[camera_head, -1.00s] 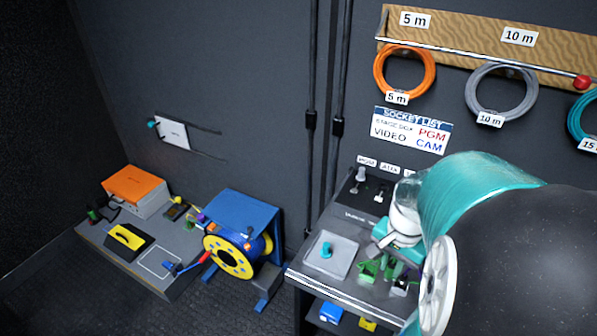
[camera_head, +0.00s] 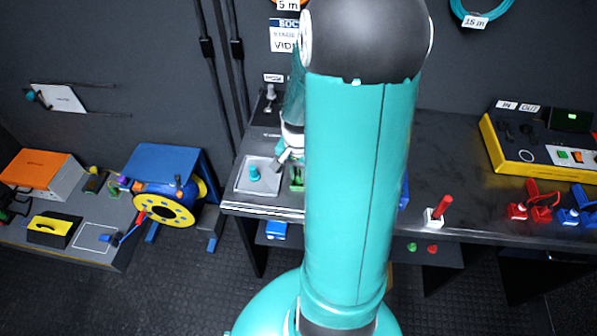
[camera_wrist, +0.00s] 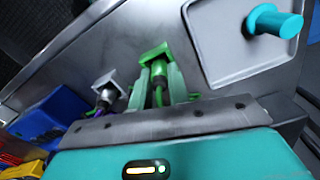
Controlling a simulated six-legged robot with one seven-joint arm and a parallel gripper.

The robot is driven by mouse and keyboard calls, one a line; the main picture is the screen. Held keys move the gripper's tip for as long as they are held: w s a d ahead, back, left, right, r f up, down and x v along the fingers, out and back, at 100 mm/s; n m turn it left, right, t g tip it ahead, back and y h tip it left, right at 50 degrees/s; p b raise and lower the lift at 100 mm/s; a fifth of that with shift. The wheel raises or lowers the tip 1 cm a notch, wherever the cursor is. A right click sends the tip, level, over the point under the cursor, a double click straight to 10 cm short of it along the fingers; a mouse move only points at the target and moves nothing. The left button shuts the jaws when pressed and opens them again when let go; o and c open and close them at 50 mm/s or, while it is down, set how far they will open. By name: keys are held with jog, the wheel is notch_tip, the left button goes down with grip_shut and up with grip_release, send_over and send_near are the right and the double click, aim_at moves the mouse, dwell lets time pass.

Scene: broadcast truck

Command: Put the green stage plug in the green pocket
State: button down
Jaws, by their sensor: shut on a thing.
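A green stage plug (camera_wrist: 158,70), with a green cable, sits between the two fingers of my gripper (camera_wrist: 156,82) in the wrist view. My gripper is shut on it, close over the bench top. In the head view a small green part (camera_head: 297,180) shows at the left edge of my arm, which hides most of this spot. I cannot pick out the green pocket apart from the plug. A grey connector with a purple cable (camera_wrist: 107,90) lies beside the gripper, left in the wrist view.
A grey plate with a teal knob (camera_head: 253,174) is on the bench left of my arm. A red-handled connector (camera_head: 437,214) stands to the right. A blue and yellow cable reel (camera_head: 165,205) stands at left. The bench right of my arm has bare space.

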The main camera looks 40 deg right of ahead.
aim_at(298, 171)
jog(key=shift+f, duration=0.1)
jog(key=c, duration=1.3)
grip_release()
jog(key=shift+c, duration=0.2)
notch_tip(298, 171, up, 12)
jog(key=s+a+r+n+t, duration=0.2)
jog(key=a+r+n, duration=0.4)
jog(key=a, duration=0.5)
jog(key=s+a+r+n+t, duration=0.2)
jog(key=a+r+n, duration=0.5)
jog(key=a, duration=0.5)
jog(key=shift+s+r+n+t, duration=0.15)
jog(key=shift+s+n+t, duration=0.2)
jog(key=shift+t, duration=0.45)
